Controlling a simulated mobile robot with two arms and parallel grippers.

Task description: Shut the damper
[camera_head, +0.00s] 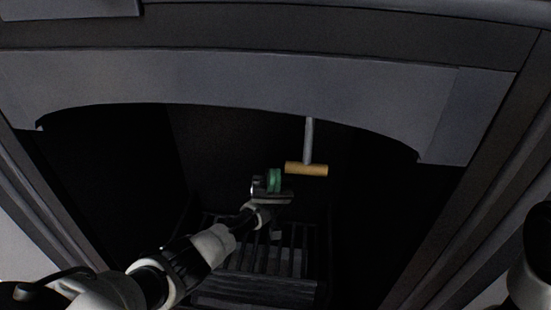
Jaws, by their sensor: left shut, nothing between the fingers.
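The damper handle is a wooden crossbar (306,169) on a grey metal rod (308,140) that hangs down inside the dark fireplace opening. The top of the rod is hidden behind the arched surround. My left gripper (275,180) has green at its fingers and is shut and empty. In the picture it is just left of and slightly below the wooden bar. The damper plate itself is not in view. My right gripper is not in view.
The grey arched fireplace surround (240,80) spans the top, with side posts left and right. A dark slatted grate (290,262) stands below my left gripper. The space right of the handle inside the firebox looks empty and dark.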

